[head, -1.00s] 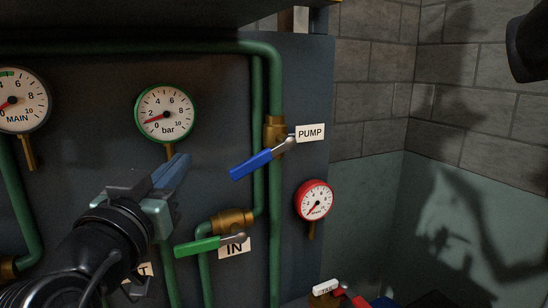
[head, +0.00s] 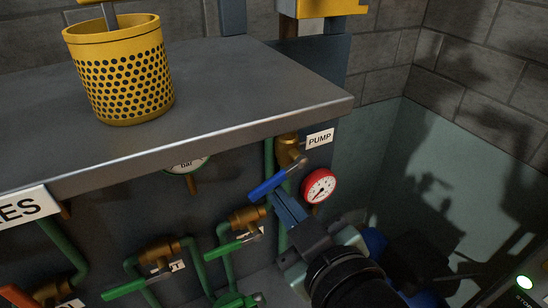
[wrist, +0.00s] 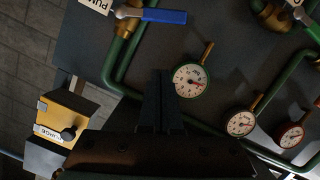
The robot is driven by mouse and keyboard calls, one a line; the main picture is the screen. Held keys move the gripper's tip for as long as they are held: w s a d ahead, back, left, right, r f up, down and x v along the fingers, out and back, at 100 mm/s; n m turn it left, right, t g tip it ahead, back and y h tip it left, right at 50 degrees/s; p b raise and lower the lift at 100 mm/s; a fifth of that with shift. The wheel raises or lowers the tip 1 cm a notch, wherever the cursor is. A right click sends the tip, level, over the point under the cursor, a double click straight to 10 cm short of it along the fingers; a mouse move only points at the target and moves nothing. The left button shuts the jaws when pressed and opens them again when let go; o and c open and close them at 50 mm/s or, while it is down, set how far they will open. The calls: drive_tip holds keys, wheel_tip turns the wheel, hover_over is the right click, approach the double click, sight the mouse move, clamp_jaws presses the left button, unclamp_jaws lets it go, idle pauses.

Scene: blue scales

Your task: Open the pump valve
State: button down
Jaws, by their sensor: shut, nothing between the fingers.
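The pump valve has a brass body (head: 290,150) on a vertical green pipe, with a white PUMP label (head: 320,139) beside it. Its blue lever (head: 266,186) slants down to the left, across the pipe. My gripper (head: 283,200) is shut and empty. In the head view its fingertips overlap the area just below the lever; contact cannot be told there. In the wrist view the lever (wrist: 164,16) lies beyond the fingertips (wrist: 160,72), with a visible gap, and the brass body (wrist: 127,25) is at upper left.
A green IN valve lever (head: 230,246) is below left of the pump valve. A red-rimmed gauge (head: 319,187) is close on the right. A grey shelf (head: 230,75) juts out above, carrying a yellow perforated container (head: 122,75). A yellow box (wrist: 70,112) shows in the wrist view.

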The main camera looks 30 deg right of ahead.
drive_tip(key=p, duration=0.2)
hover_over(269, 188)
drive_tip(key=s+a, duration=0.2)
drive_tip(key=a, duration=0.1)
drive_tip(key=f, duration=0.2)
drive_tip(key=shift+s+d+f+p, duration=0.1)
drive_tip(key=shift+d+f+p, duration=0.4)
drive_tip(key=shift+f, duration=0.5)
drive_tip(key=shift+d+f+p, duration=0.25)
drive_tip(key=shift+d+f, duration=0.3)
drive_tip(key=shift+f, duration=0.4)
drive_tip(key=shift+f, duration=0.1)
drive_tip(key=shift+f+n+b, duration=0.3)
drive_tip(key=shift+b, duration=0.55)
